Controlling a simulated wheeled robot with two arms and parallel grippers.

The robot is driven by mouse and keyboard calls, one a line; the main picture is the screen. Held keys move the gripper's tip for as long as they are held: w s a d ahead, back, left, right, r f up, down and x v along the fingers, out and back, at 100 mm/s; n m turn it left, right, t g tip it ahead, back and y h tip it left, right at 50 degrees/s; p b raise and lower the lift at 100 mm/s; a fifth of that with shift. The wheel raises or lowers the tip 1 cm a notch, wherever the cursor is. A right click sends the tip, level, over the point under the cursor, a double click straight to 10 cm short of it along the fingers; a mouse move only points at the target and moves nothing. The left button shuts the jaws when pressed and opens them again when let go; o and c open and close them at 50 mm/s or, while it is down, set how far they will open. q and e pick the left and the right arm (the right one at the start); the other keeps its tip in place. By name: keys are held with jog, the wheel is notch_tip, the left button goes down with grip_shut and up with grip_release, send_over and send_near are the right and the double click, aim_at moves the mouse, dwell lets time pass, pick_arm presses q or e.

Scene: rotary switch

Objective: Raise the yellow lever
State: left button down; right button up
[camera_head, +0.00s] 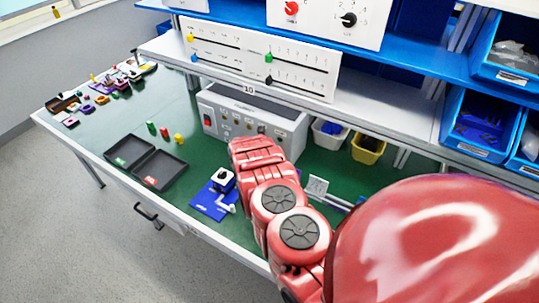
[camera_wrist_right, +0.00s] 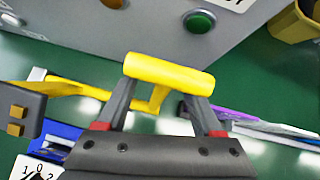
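The yellow lever shows in the right wrist view as a thick yellow bar handle (camera_wrist_right: 168,74) on a thinner bent yellow arm that runs left, low over the green bench top. My right gripper (camera_wrist_right: 164,95) has its two grey fingers spread apart, one towards each end of the handle. The handle crosses over the fingertips and hides them, and the lever's thin arm passes between the fingers. I cannot tell whether the fingers touch the handle. In the head view my red right arm hides the lever and the fingertips. My left gripper is not in view.
A blue-based rotary switch (camera_head: 216,193) sits left of my right arm. A grey control box (camera_head: 252,122) stands just behind the lever, under a shelf (camera_head: 375,120). Two black trays (camera_head: 133,150) lie to the left. A yellow bin (camera_head: 368,150) stands to the right.

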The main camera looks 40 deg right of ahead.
jog(key=o, duration=0.4)
jog(key=shift+a+r, duration=0.1)
jog(key=shift+r, duration=0.05)
jog(key=shift+o, duration=0.2)
jog(key=shift+a+r+p, duration=0.2)
jog(key=shift+r+p, duration=0.1)
jog(key=shift+r, duration=0.05)
jog(key=p+v, duration=1)
jog(key=v, duration=0.6)
jog(key=shift+s+a, duration=0.25)
jog(key=shift+d+r, duration=0.1)
